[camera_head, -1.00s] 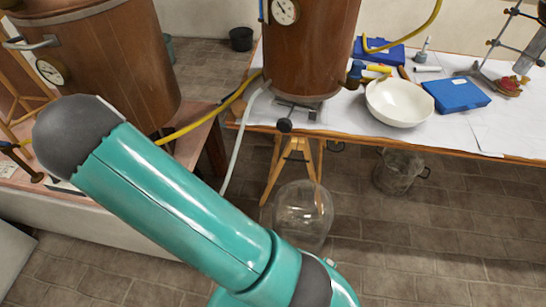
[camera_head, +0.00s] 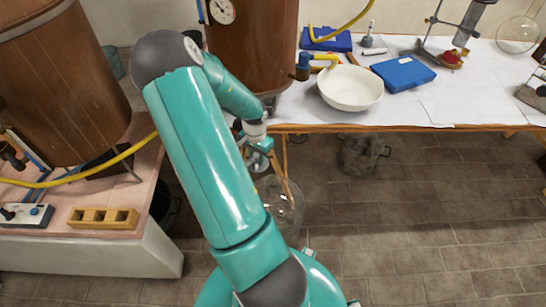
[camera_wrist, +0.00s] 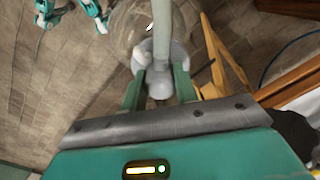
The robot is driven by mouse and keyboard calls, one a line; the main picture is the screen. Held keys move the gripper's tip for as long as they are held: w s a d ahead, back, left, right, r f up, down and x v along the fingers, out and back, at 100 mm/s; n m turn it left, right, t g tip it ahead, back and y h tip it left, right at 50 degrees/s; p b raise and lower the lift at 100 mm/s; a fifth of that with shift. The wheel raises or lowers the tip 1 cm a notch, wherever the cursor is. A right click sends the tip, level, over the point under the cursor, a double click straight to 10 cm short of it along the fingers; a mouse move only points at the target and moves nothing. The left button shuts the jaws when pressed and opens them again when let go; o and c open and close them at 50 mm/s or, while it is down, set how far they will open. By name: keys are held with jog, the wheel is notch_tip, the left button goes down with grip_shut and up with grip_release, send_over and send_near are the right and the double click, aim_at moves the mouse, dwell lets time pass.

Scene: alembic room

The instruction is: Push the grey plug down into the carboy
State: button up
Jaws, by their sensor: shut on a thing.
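The clear glass carboy (camera_head: 285,208) stands on the floor by the wooden trestle leg, partly behind my arm. Its round body also shows in the wrist view (camera_wrist: 124,32), beyond my fingers. My gripper (camera_wrist: 159,75) is shut on the grey plug (camera_wrist: 158,90), which sits between the two green fingers. A pale hose (camera_wrist: 161,28) runs from near the plug across the glass. In the head view my gripper (camera_head: 260,160) is above the carboy, by its top. The frames do not show clearly how deep the plug sits in the neck.
The wooden trestle (camera_wrist: 212,62) stands close beside the carboy. The table (camera_head: 440,112) above holds a white bowl (camera_head: 350,88) and blue cases (camera_head: 403,74). A glass jug (camera_head: 362,153) stands on the floor under it. A copper vat (camera_head: 60,85) is at left. The floor at right is clear.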

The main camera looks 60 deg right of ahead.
jog(key=s+d+f+m, duration=0.2)
jog(key=s+f, duration=0.3)
jog(key=shift+s, duration=0.25)
dwell(0.3)
jog(key=shift+a+f, duration=0.1)
jog(key=shift+f, duration=0.15)
dwell(0.9)
jog(key=shift+f, duration=0.95)
jog(key=shift+f, duration=1.7)
dwell(3.1)
